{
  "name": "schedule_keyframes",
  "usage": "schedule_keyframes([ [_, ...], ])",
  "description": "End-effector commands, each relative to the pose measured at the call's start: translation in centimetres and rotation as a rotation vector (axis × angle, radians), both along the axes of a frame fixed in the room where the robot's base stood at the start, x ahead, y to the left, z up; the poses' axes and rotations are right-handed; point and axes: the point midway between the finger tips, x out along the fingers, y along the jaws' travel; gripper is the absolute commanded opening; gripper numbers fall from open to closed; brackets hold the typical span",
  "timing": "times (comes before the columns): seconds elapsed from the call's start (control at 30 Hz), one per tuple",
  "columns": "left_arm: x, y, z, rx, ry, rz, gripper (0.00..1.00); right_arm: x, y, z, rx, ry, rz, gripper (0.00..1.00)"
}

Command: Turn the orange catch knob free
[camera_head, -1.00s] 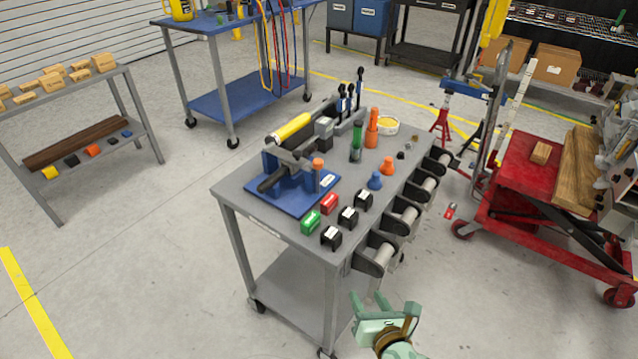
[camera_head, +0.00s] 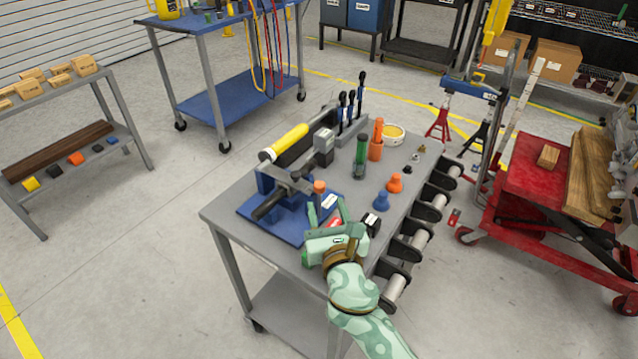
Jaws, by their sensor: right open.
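The blue chassis fixture (camera_head: 262,225) lies on the grey cart top (camera_head: 225,205), with dark and grey bar parts mounted on it. The orange catch knob (camera_head: 319,187) sits on a post at the fixture's right side. My right gripper (camera_head: 327,208) is open, its two fingers pointing away from me toward the knob. The fingertips appear just short of the knob, on the near side, and nothing shows between them but the cart top and a red block (camera_head: 335,222). The gripper hides part of the fixture's near corner. My left gripper is out of view.
A black block (camera_head: 371,222) stands just right of my gripper. Rollers (camera_head: 412,247) line the cart's right edge.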

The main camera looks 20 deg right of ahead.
Motion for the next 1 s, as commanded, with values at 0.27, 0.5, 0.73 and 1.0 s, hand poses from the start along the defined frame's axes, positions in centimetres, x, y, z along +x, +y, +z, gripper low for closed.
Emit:
schedule_keyframes([
  [0.27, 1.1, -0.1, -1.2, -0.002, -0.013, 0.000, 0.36, 6.1, -0.7, -0.2, 0.000, 0.001, 0.000, 0.45],
  [0.5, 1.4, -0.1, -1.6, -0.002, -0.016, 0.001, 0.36, 8.0, -1.0, -0.1, 0.001, 0.001, 0.000, 0.45],
  [0.73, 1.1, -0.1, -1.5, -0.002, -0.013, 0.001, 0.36, 8.1, -1.0, 0.0, 0.001, 0.001, 0.000, 0.45],
  [1.0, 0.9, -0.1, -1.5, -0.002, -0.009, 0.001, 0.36, 8.1, -1.0, -0.1, 0.000, 0.001, 0.000, 0.02],
])
